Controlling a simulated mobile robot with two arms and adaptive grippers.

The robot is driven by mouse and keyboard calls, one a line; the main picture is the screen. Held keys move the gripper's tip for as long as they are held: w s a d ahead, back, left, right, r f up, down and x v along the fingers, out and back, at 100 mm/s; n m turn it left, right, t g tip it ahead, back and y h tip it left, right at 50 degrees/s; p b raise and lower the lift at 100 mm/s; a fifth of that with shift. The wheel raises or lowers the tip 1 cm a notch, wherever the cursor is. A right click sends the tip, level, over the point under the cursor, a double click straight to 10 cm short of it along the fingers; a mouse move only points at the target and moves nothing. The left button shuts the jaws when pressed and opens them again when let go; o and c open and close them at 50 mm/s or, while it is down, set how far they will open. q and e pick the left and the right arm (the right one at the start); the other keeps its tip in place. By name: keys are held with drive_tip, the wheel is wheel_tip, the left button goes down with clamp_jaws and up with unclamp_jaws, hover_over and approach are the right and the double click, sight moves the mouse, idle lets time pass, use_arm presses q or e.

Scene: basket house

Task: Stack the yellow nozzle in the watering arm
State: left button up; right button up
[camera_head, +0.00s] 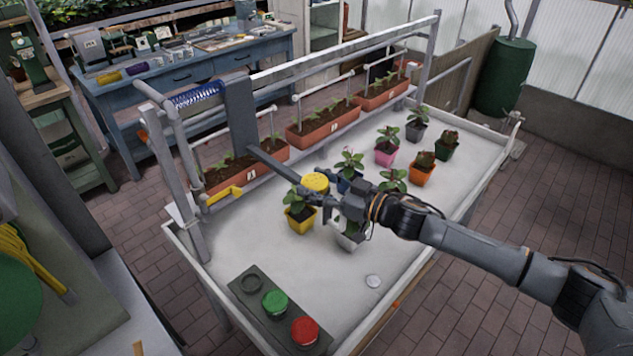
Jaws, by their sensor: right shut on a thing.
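The yellow nozzle (316,181) is a round yellow disc above the white table, close to the outer end of the watering arm. The watering arm is a dark grey bar (272,164) reaching out from an upright grey box (240,118) on the rail. My right gripper (322,194) is shut on the yellow nozzle, with its arm coming in from the right. I cannot tell whether the nozzle touches the bar's end, as the gripper and plants crowd that spot. My left gripper is not in view.
A grey holder (262,328) at the table's front has an empty round slot, a green nozzle (275,303) and a red nozzle (305,331). Potted plants, including a yellow pot (301,221), stand around and below my gripper. Planter boxes (325,127) line the rail. The front table surface is mostly clear.

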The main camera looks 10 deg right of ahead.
drive_tip(key=o, duration=1.1)
drive_tip(key=shift+f, duration=0.1)
drive_tip(key=shift+o, duration=0.2)
drive_tip(key=shift+r, duration=0.35)
drive_tip(key=b+v, duration=0.4)
drive_tip(key=v, duration=0.8)
